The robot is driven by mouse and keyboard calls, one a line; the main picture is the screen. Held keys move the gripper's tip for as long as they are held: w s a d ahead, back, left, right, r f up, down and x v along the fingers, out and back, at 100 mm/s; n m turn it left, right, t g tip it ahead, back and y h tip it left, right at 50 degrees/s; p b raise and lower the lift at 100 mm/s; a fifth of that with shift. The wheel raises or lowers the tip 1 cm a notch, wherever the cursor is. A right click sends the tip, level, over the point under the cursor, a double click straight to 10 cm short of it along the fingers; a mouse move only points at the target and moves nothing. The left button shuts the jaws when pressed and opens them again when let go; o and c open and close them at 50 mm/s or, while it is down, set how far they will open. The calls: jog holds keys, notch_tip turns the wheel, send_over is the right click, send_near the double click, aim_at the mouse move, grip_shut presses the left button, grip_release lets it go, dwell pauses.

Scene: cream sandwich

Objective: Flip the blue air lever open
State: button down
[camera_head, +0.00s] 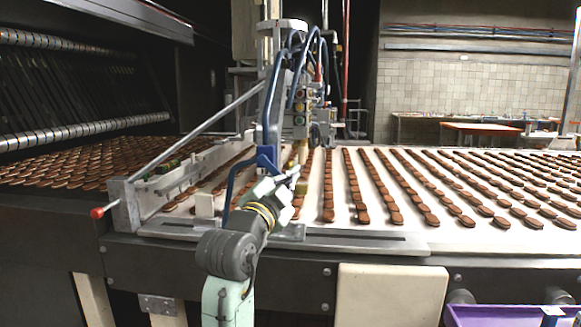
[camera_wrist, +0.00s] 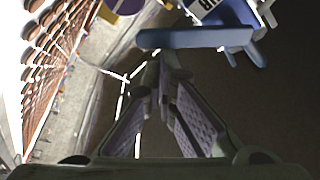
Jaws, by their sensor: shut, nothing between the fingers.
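The blue lever (camera_wrist: 195,38) shows in the wrist view as a bar lying crosswise at the top. A white label with dark letters sits on the blue part behind it. My gripper (camera_wrist: 160,62) is shut and empty, its fingertips together just below the left half of the bar. I cannot tell whether they touch it. In the head view my gripper (camera_head: 298,172) reaches up beside the machine column, close to a blue bracket-like part (camera_head: 267,155). My arm and gripper partly hide that area, so the lever's exact position is unclear there.
Rows of brown biscuits (camera_head: 420,180) lie on the white conveyor to the right, and more lie at the left. A grey rail with a red-tipped rod (camera_head: 97,213) runs left of my arm. Blue hoses (camera_head: 300,60) hang on the column. A purple crate (camera_head: 510,317) stands at bottom right.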

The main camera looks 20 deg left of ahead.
jog(key=a+f+m+b, duration=0.1)
jog(key=m, duration=0.1)
jog(key=a+f+m+g+h+b, duration=0.1)
jog(key=m+b, duration=0.1)
jog(key=m, duration=0.1)
jog(key=s+a+f+m+g+b, duration=0.1)
jog(key=m, duration=0.1)
jog(key=shift+a+f+m+b, duration=0.2)
jog(key=shift+m+b, duration=0.1)
jog(key=shift+a, duration=0.15)
dwell(0.5)
